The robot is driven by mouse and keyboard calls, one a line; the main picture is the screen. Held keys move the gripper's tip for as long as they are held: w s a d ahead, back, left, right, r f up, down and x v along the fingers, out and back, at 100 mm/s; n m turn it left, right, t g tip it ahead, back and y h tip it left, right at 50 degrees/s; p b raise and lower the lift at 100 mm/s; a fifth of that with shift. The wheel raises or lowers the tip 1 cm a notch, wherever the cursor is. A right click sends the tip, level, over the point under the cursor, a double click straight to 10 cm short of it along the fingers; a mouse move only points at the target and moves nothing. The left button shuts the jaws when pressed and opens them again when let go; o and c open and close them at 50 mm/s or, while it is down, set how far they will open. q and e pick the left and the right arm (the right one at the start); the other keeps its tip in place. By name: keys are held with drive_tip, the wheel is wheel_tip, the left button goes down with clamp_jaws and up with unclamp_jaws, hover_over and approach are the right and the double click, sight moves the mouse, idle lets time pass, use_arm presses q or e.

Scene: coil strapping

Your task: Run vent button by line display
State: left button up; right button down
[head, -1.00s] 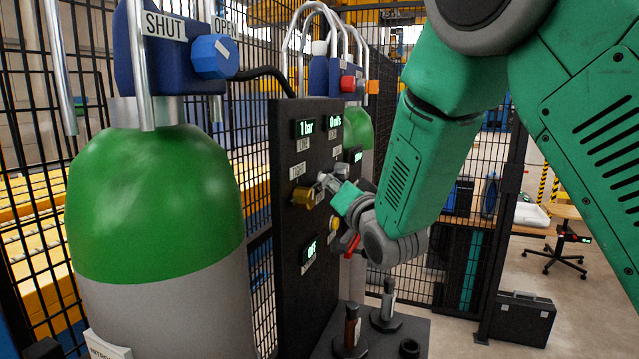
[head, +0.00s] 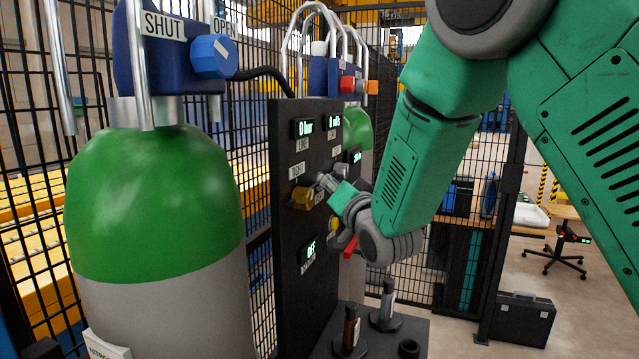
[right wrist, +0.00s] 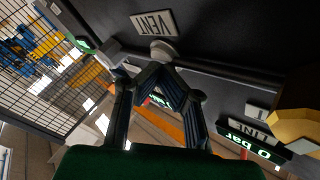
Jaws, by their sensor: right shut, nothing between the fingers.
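The black panel (head: 290,225) carries the line display (head: 302,128), which reads 0 bar; it also shows in the right wrist view (right wrist: 256,142). In the right wrist view the pale round vent button (right wrist: 163,49) sits beside the VENT label (right wrist: 153,22). I cannot make the button out in the head view. My right gripper (head: 326,183) is shut and empty at the panel's face. In the right wrist view its fingertips (right wrist: 155,70) meet right at the button; I cannot tell whether they touch it. My left gripper is not in view.
A gold knob (head: 302,198) lies close beside my right gripper. A green-topped cylinder (head: 155,210) stands left of the panel. Below are a stand with dark posts (head: 384,308). A mesh fence (head: 470,200) is behind; a black case (head: 517,318) rests on the floor.

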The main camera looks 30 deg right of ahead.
drive_tip(key=shift+s+d, duration=0.35)
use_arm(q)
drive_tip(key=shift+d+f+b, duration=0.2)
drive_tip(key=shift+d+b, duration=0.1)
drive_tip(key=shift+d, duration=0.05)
use_arm(e)
drive_tip(key=shift+s+d, duration=1.85)
drive_tip(key=shift+s, duration=0.05)
